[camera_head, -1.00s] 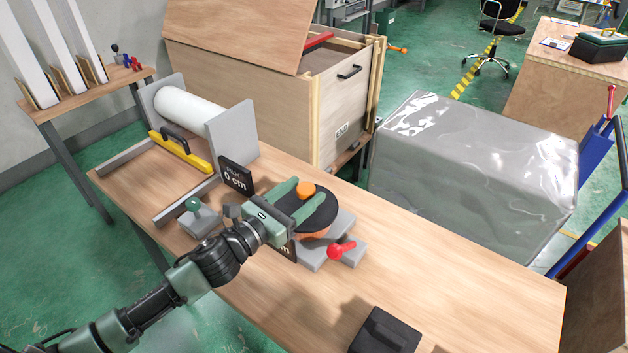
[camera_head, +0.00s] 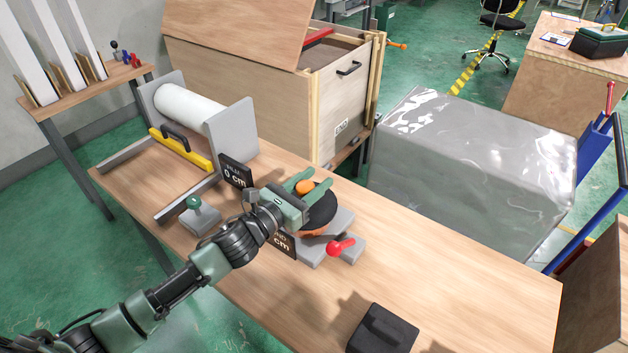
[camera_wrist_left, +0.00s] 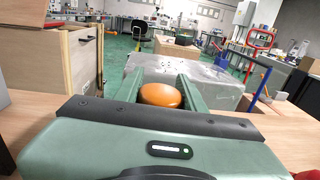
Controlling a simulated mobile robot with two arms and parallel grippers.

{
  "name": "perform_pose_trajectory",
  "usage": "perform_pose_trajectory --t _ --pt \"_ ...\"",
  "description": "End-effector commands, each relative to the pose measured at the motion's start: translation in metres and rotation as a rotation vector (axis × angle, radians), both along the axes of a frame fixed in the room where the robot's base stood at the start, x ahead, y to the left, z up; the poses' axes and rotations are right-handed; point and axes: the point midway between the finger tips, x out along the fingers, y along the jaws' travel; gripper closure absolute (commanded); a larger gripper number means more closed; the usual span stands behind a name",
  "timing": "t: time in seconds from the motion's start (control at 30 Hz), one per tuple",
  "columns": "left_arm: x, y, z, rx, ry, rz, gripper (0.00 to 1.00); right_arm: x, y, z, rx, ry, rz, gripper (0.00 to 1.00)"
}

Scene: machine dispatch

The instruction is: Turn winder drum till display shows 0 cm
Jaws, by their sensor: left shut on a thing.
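The winder drum (camera_head: 321,212) is a black disc with an orange underside on a grey base on the bench. Its orange knob (camera_head: 304,187) stands near the disc's edge. My left gripper (camera_head: 304,183) is shut on this knob, with a green finger on each side; the wrist view also shows the orange knob (camera_wrist_left: 160,95) between the fingers. A black display (camera_head: 283,244) at the winder's front is partly covered by my arm; "cm" shows, but its full number cannot be read. A second black display (camera_head: 236,172) by the film roll reads 0 cm. My right gripper is not in view.
A red-handled lever (camera_head: 341,246) sits beside the winder, and a green-knobbed grey block (camera_head: 201,214) lies left of it. The white roll (camera_head: 189,108) and yellow bar (camera_head: 181,151) stand behind. A black box (camera_head: 383,330) is at the front; the bench's right part is clear.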

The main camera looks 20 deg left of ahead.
Motion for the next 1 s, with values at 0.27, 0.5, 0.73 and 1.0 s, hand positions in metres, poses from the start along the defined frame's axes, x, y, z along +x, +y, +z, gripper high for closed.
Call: perform_pose_trajectory --t 0.27,0.5,0.73,1.0 --pt "0.0 0.0 -0.001 -0.002 0.001 0.045 1.0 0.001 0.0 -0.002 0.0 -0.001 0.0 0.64" --pt "0.001 0.004 -0.001 -0.005 0.0 0.189 1.0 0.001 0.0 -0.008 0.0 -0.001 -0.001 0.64" --pt "0.002 0.009 -0.001 -0.004 0.0 0.375 1.0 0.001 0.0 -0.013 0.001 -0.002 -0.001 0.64" --pt "0.002 0.016 0.0 -0.003 0.0 0.561 1.0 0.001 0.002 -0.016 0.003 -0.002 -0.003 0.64"
